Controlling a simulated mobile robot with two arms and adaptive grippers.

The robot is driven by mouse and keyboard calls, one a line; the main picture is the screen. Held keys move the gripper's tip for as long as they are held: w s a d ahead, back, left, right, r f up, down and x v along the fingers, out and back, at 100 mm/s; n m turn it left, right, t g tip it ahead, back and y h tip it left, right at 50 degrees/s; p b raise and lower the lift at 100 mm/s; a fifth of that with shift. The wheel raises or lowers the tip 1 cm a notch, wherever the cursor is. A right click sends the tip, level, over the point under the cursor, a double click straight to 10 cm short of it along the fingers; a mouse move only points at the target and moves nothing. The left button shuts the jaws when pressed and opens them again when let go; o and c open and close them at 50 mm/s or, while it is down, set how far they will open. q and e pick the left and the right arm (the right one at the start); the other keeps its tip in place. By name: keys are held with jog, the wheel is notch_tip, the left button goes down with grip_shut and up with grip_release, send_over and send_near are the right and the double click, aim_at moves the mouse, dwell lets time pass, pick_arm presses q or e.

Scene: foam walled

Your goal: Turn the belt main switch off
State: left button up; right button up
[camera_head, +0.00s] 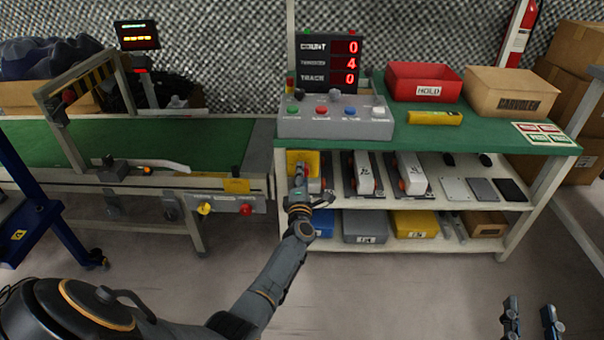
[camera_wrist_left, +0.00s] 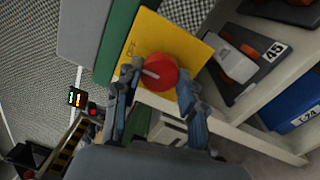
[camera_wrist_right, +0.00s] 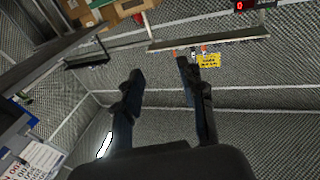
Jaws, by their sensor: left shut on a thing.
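The belt main switch is a round red knob (camera_wrist_left: 163,72) with a pale pointer mark, on a yellow plate (camera_wrist_left: 185,50). The yellow plate (camera_head: 314,158) also shows in the head view, at the left end of the green-topped bench. My left gripper (camera_head: 299,178) is in front of the plate and hides the knob there. In the left wrist view my left gripper (camera_wrist_left: 160,80) has one finger on each side of the red knob and is shut on it. My right gripper (camera_head: 532,312) is empty, with its fingers apart; it also shows open in the right wrist view (camera_wrist_right: 161,72).
A grey button box (camera_head: 335,122) and a counter display (camera_head: 329,62) stand on the bench (camera_head: 470,135) above the plate. Shelves below hold devices and bins. A green conveyor (camera_head: 150,140) with a yellow and a red button is at left. Floor in front is clear.

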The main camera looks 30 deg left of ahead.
pick_arm(q)
jog(key=shift+o, duration=0.2)
jog(key=shift+f+m, duration=0.1)
jog(key=shift+m, duration=0.3)
pick_arm(e)
jog(key=shift+d+f+g+h, duration=0.15)
jog(key=shift+f+g+h, duration=0.15)
jog(key=shift+f, duration=0.4)
pick_arm(q)
jog(key=o, duration=1.1)
jog(key=shift+o, duration=0.2)
jog(key=v, duration=1.2)
